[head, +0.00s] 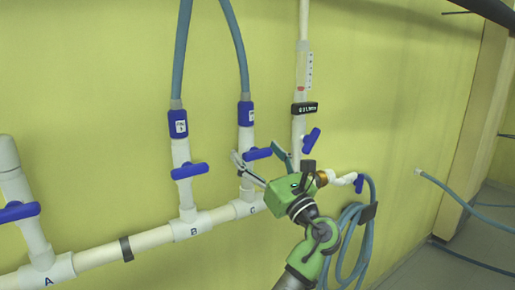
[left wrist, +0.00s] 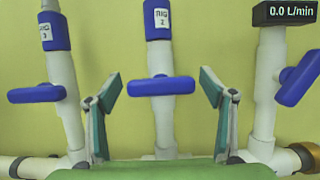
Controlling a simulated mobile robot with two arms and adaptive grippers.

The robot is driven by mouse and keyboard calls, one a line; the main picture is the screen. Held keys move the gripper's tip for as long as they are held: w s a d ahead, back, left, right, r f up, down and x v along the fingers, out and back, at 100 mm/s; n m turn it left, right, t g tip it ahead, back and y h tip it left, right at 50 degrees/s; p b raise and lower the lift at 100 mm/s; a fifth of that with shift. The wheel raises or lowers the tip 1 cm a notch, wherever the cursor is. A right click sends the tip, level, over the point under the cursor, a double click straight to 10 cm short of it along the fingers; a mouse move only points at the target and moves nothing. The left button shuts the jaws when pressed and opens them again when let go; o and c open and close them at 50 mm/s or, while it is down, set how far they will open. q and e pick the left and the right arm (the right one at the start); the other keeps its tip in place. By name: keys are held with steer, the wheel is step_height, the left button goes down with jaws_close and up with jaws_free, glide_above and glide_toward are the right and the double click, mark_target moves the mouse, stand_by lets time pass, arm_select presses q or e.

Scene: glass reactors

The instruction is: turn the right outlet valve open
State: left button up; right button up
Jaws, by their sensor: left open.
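The right outlet valve has a blue lever handle (head: 257,154) on the white branch pipe marked C, below a blue-collared hose. In the left wrist view its handle (left wrist: 163,86) lies crosswise to the upright pipe, under a collar (left wrist: 159,20) that seems to read "RIG 2". My left gripper (head: 260,160), green, is open in front of this pipe. In the left wrist view its fingers (left wrist: 161,84) stand on either side of the handle, with gaps, and do not visibly touch it. The head view partly hides the lower pipe behind the gripper. My right gripper is not in view.
Neighbouring blue handles sit on branch B (head: 189,170), branch A (head: 20,212) and the tilted one (head: 312,140) on the supply pipe. A flow display (left wrist: 289,13) reads 0.0 L/min. A coiled hose (head: 345,245) hangs right of my gripper.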

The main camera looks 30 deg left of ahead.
arm_select(q)
steer(key=shift+w, duration=0.1)
steer(key=c, duration=1.1)
steer(key=shift+f+n+b, duration=0.15)
steer(key=shift+n+b, duration=0.45)
steer(key=shift+b, duration=0.3)
steer(key=n+g+b, duration=0.2)
steer(key=n+b, duration=0.2)
steer(key=n+g+b, duration=0.3)
steer(key=n+b, duration=0.1)
steer(key=n, duration=0.1)
steer(key=shift+n+y, duration=0.3)
steer(key=shift+n+g+b, duration=0.6)
steer(key=shift+n, duration=0.6)
steer(key=n+g+h+b, duration=0.1)
steer(key=n, duration=0.2)
steer(key=n+h, duration=0.1)
steer(key=n, duration=0.1)
steer(key=shift+n+g, duration=0.4)
steer(key=shift+n+h, duration=0.5)
steer(key=shift+n, duration=0.6)
